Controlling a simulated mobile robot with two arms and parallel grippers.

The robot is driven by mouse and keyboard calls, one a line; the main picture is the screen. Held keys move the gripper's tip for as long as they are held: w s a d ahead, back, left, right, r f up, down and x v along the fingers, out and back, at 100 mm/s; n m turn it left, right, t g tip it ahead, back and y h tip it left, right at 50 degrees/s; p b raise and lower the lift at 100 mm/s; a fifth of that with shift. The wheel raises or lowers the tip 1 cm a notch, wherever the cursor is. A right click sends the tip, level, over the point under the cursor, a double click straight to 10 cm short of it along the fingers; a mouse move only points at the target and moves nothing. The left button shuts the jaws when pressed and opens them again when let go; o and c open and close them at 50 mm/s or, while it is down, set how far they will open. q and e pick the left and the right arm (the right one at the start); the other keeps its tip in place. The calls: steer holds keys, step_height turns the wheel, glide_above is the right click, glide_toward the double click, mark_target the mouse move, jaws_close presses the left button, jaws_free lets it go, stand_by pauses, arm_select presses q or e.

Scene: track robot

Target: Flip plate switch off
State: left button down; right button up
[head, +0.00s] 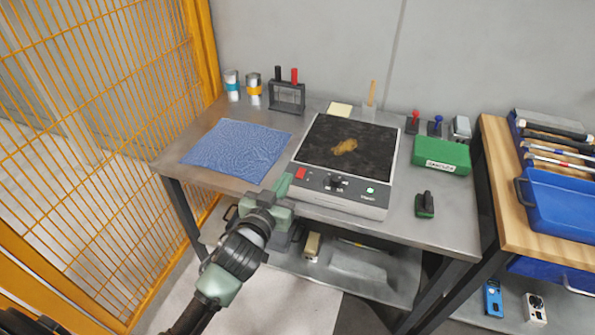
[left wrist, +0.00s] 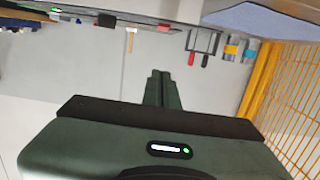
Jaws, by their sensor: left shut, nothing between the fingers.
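The hot plate (head: 335,205) stands on the steel table, with a dark square top bearing a brownish stain. Its sloped front panel carries a red switch (head: 300,174) at the left, a black knob (head: 335,184) in the middle and a lit green lamp (head: 370,191) at the right. Whether the switch is on or off is too small to tell. My left gripper (head: 284,184) is shut and empty, just left of and below the red switch; contact cannot be told. Its closed fingers (left wrist: 160,88) also show in the left wrist view. My right gripper is not in view.
A blue cloth (head: 237,150) lies left of the hot plate on the table (head: 400,228). A green box (head: 441,155) and a small dark-handled item (head: 425,206) are to its right. A yellow mesh fence (head: 95,130) stands at the left.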

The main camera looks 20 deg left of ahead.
arm_select(q)
glide_above(298, 177)
steer(key=shift+s+f, duration=0.35)
steer(key=shift+f, duration=0.15)
steer(key=f, duration=0.2)
steer(key=shift+w+f, duration=0.3)
steer(key=shift+f, duration=0.8)
